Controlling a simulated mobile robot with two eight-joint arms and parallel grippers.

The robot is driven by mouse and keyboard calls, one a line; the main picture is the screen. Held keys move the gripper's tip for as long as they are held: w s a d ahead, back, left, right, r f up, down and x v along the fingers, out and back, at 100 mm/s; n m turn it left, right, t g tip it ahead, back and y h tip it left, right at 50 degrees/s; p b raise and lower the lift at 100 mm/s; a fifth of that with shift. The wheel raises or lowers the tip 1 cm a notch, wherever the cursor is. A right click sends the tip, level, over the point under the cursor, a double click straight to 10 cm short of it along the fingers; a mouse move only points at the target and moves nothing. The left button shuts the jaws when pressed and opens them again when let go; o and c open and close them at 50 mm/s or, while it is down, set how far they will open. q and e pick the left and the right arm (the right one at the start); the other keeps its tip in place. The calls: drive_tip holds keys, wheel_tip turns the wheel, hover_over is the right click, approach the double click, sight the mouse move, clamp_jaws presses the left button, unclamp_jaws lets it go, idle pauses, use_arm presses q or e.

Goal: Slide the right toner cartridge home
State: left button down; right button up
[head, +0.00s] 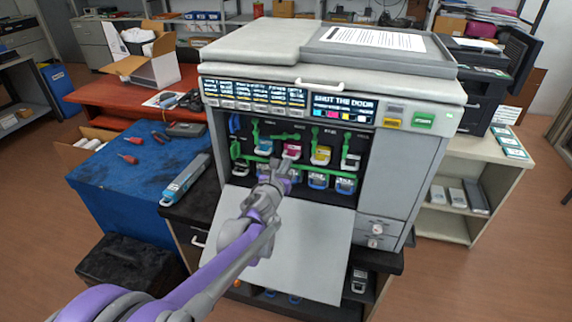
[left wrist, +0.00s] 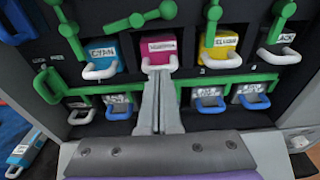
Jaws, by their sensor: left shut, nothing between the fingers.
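The toner cartridges sit in the open printer front in the head view. The cyan one (left wrist: 105,57), magenta one (left wrist: 160,50), yellow one (left wrist: 220,45) and black one (left wrist: 280,45) form the upper row in the left wrist view, each with a white handle. The black one (head: 351,160) is rightmost in the head view. My left gripper (head: 279,166) is shut and empty, in front of the openings. In the left wrist view its fingers (left wrist: 160,82) appear just below the magenta handle; contact cannot be told. My right gripper is not in view.
Green levers (left wrist: 210,22) stand between the cartridges, and a green bar (left wrist: 240,80) crosses below them. The lowered door (head: 300,250) lies under my arm. A loose cartridge (head: 186,180) lies left of the printer. The display (head: 343,108) reads "SHUT THE DOOR".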

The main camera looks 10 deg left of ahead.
use_arm(q)
drive_tip(key=s, duration=0.8)
drive_tip(key=shift+s+a, duration=0.15)
drive_tip(key=shift+s, duration=0.15)
drive_tip(key=s+a+f+n+g+y+p, duration=0.1)
drive_tip(key=s+a+n+g+y, duration=0.15)
drive_tip(key=s+n, duration=0.6)
drive_tip(key=s+a+f+n+g+y+p, duration=0.1)
drive_tip(key=s+a+n+g+y, duration=0.3)
drive_tip(key=n, duration=0.7)
drive_tip(key=s+d+f+n+g+h, duration=0.2)
drive_tip(key=s+d+f+n+h, duration=0.1)
drive_tip(key=s+n, duration=0.5)
drive_tip(key=s+d+f+n+g+h+p, duration=0.1)
drive_tip(key=s+d+f+n+g+h, duration=0.1)
drive_tip(key=s+n, duration=0.7)
wheel_tip(320, 180, down, 3)
drive_tip(key=shift+s+d+r+h, duration=0.15)
drive_tip(key=shift+s+d+h, duration=0.4)
drive_tip(key=shift+s, duration=0.55)
drive_tip(key=shift+w+d, duration=0.1)
